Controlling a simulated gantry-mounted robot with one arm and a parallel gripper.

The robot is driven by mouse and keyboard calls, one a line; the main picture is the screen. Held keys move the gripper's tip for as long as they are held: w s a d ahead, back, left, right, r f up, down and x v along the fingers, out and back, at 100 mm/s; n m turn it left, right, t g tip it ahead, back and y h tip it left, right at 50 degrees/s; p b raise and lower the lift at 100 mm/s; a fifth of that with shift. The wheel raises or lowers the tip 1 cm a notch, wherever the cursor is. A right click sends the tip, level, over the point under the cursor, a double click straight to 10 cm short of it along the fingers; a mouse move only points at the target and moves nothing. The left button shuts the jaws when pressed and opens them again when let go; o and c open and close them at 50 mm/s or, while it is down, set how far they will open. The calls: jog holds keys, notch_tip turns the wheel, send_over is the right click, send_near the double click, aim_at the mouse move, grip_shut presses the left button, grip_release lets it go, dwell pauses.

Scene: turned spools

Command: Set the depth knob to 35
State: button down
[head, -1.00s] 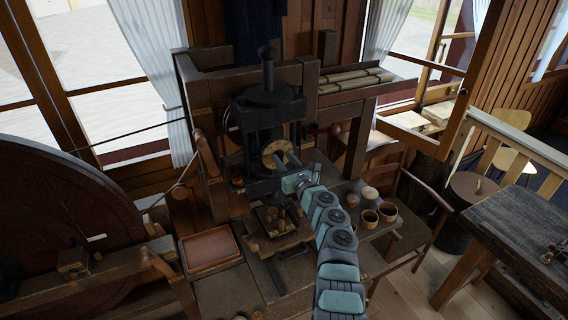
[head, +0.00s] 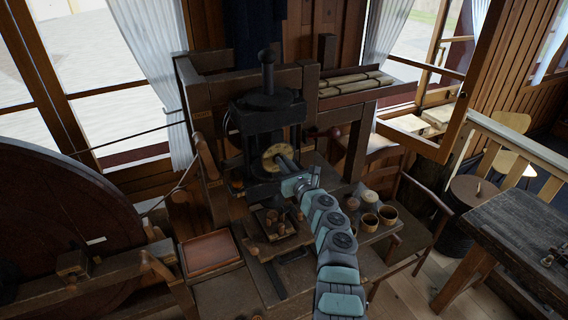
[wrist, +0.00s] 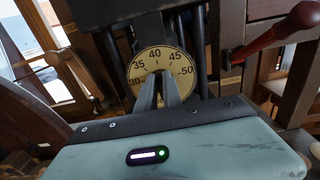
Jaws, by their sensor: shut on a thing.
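The depth dial is a round brass-yellow plate (wrist: 163,58) on the dark press; in the wrist view it reads 30, 35, 40, 45 and 50 around its upper edge, with 40 near the top. It also shows in the head view (head: 269,158). My gripper (wrist: 160,78) reaches the middle of the dial, its two fingers close together and shut on the depth knob. The fingers hide the knob, and I cannot tell which number it points to. In the head view my gripper (head: 284,164) meets the dial from the lower right.
A red-handled lever (wrist: 285,30) sticks out to the right of the dial. Dark vertical posts flank the dial. In the head view, a reddish tray (head: 210,251) lies at lower left and small wooden cups (head: 388,214) stand on the bench at right.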

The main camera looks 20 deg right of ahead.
jog(key=shift+n, duration=0.3)
jog(key=shift+a+f+n+b, duration=0.15)
jog(key=shift+a+n+b, duration=0.05)
jog(key=shift+n+b, duration=1.45)
jog(key=shift+a+f+n+b, duration=0.1)
jog(key=shift+a+n+b, duration=0.1)
jog(key=shift+n+b, duration=1.4)
jog(key=shift+n+p, duration=0.3)
jog(key=shift+n, duration=0.15)
jog(key=c, duration=1.5)
grip_release()
jog(key=shift+s+r, duration=0.1)
